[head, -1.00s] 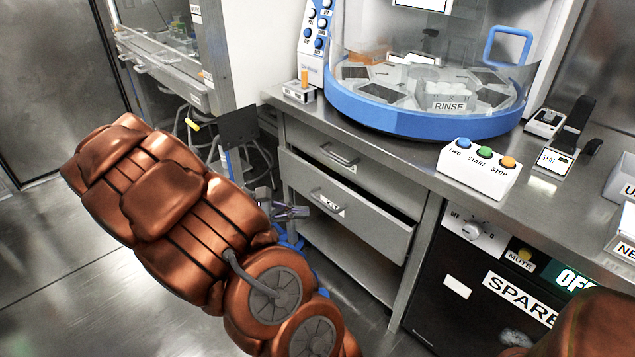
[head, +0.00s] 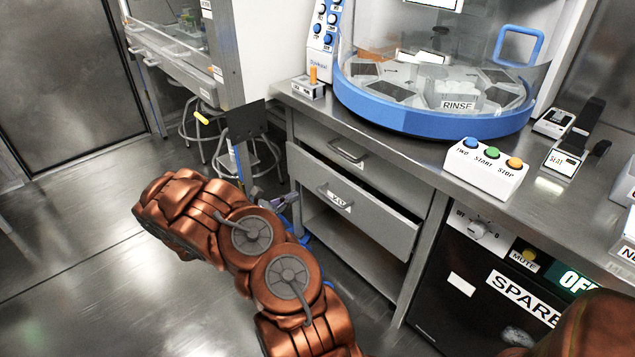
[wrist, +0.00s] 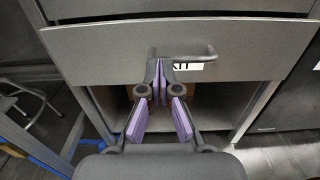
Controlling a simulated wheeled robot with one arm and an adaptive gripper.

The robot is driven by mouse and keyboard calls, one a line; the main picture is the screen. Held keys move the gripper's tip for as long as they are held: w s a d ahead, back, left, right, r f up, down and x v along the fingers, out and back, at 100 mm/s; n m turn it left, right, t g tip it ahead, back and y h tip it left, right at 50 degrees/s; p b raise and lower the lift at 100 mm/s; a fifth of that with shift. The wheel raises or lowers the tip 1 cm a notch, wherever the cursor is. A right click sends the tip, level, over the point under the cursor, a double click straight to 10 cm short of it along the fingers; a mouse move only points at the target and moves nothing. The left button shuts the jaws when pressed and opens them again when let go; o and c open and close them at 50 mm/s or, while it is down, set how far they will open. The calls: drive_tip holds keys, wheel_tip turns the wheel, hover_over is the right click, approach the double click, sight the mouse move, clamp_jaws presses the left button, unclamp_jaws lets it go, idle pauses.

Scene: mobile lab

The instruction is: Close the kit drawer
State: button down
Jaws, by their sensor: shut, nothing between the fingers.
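The kit drawer (head: 375,222) is the grey lower drawer under the counter. Its front stands out from the cabinet, so it is partly open. It has a bar handle (head: 335,197) and a white label, which reads partly as "KIT" in the wrist view. My gripper (head: 284,200) is at the left of the drawer front, partly hidden behind my copper arm. In the wrist view my gripper (wrist: 160,80) has purple pads, and its tips are together, empty, just at the left end of the handle (wrist: 190,53). I cannot tell whether they touch the drawer.
An upper drawer (head: 345,152) sits shut above. An open shelf (head: 345,250) lies below. A black "SPARE" unit (head: 470,285) stands to the right. Stools (head: 205,125) stand behind at left. The floor at left is clear.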

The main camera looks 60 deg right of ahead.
sight(331, 175)
drive_tip(key=b+x, duration=0.1)
drive_tip(key=x, duration=1.3)
drive_tip(key=shift+w+b, duration=0.15)
drive_tip(key=shift+b, duration=0.15)
